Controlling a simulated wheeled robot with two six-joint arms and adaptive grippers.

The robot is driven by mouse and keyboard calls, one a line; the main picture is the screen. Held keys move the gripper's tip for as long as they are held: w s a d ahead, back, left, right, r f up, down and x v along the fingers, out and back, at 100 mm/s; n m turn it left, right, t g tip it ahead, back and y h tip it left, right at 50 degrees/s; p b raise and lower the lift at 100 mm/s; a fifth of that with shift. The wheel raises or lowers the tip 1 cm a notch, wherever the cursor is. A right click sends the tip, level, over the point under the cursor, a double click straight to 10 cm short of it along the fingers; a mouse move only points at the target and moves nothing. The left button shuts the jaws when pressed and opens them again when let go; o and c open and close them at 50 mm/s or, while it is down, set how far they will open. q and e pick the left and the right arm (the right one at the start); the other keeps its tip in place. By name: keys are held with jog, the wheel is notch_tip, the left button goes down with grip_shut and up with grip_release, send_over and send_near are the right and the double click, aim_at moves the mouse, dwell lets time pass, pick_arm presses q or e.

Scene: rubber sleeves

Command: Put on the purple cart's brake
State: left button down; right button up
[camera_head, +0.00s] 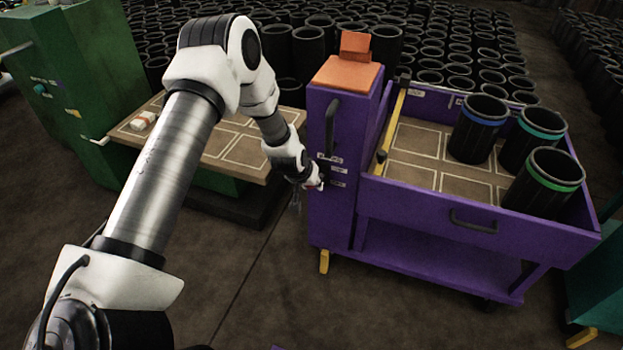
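The purple cart (430,206) stands right of centre, with a tall purple end cabinet on its left side. A yellow foot lever (324,262) sticks out at the bottom of that cabinet, near the floor, and may be the brake. My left arm reaches across the picture. Its gripper (312,184) is at the left face of the cabinet, by some small labels and a dark knob, well above the yellow lever. The fingers are small and partly hidden, so I cannot tell whether they are open or touching the cabinet. My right gripper is not in view.
The cart's tray holds three black sleeves (478,130) with blue and green bands. A green machine (75,95) with a brown board (225,150) stands at the left. Many black sleeves fill the back. The floor (270,290) in front of the cart is clear.

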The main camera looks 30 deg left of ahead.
pick_arm(q)
jog(key=shift+w+r, duration=0.1)
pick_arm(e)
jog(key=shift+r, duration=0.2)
pick_arm(q)
jog(key=c, duration=0.8)
grip_release()
jog(key=shift+c, duration=0.2)
jog(key=v, duration=1.1)
jog(key=shift+r, duration=0.4)
jog(key=shift+s, duration=0.25)
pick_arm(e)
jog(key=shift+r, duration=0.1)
